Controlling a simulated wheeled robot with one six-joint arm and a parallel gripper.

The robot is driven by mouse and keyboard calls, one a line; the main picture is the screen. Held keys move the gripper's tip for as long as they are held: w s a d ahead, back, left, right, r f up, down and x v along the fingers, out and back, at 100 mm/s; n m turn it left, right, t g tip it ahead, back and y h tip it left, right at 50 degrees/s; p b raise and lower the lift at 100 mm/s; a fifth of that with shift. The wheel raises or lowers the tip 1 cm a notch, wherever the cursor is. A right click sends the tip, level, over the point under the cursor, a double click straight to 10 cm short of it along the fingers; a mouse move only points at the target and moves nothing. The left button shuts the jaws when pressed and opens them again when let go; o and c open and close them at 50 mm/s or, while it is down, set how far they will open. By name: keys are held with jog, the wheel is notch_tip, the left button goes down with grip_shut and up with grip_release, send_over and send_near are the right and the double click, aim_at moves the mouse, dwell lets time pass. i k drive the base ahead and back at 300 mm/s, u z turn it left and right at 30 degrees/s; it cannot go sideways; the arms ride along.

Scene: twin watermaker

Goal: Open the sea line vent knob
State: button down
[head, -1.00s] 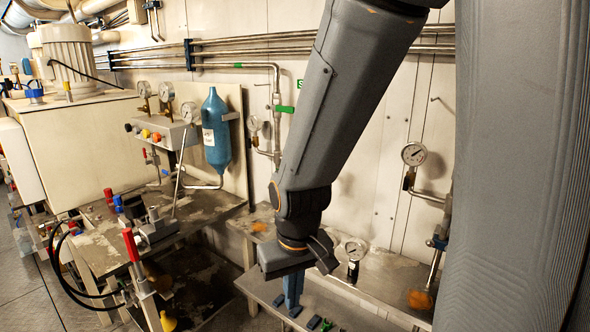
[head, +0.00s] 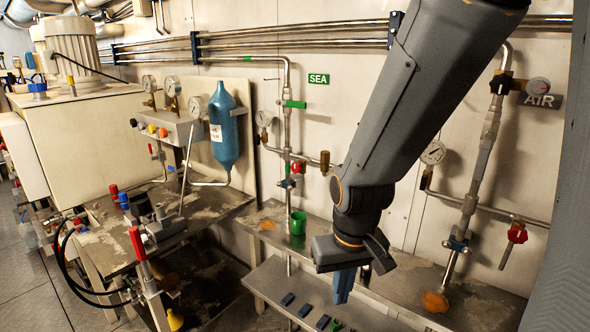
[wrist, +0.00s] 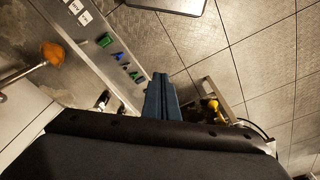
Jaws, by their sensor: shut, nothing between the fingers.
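Lower on this sea line are a small red knob (head: 296,167) and a brass fitting (head: 325,160) on a side branch. I cannot tell for certain which part is the vent knob. My gripper (head: 342,290) points down, right of and below these parts, apart from them. Its blue fingers are shut and empty, and they also show in the wrist view (wrist: 160,98). The sea line is not recognisable in the wrist view.
A blue cylinder (head: 224,130) and gauges are at left. The tiled floor (wrist: 240,50) is open.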

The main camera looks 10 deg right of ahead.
aim_at(296, 167)
jog(key=k, duration=1.25)
jog(key=u, duration=0.8)
jog(key=i, duration=1)
jog(key=z, duration=0.45)
jog(key=i, duration=0.8)
jog(key=z, duration=0.85)
